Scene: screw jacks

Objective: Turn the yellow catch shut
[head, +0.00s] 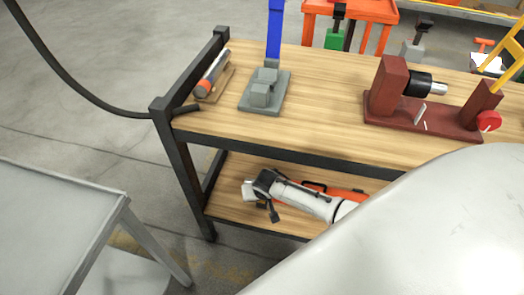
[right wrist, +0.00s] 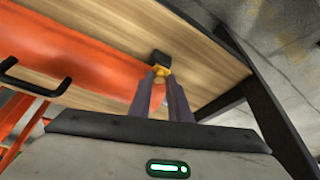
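The yellow catch (right wrist: 162,71) shows small in the right wrist view, beside a black block (right wrist: 160,57) and close to the edge of an orange case (right wrist: 100,65). My right gripper (right wrist: 160,77) has its two fingertips at the catch, one on each side. Whether they press on it is too small to tell. In the head view, what looks like my right forearm (head: 305,200) lies over the lower shelf and partly covers the orange case (head: 345,193). The catch cannot be made out there. My left gripper is in neither view.
The wooden workbench (head: 310,140) is above the lower shelf (head: 228,205). On it stand a grey base (head: 265,92) with a blue post and a dark red jack (head: 392,88). A black leg (right wrist: 275,120) is right of my right gripper. A grey table (head: 60,200) stands left.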

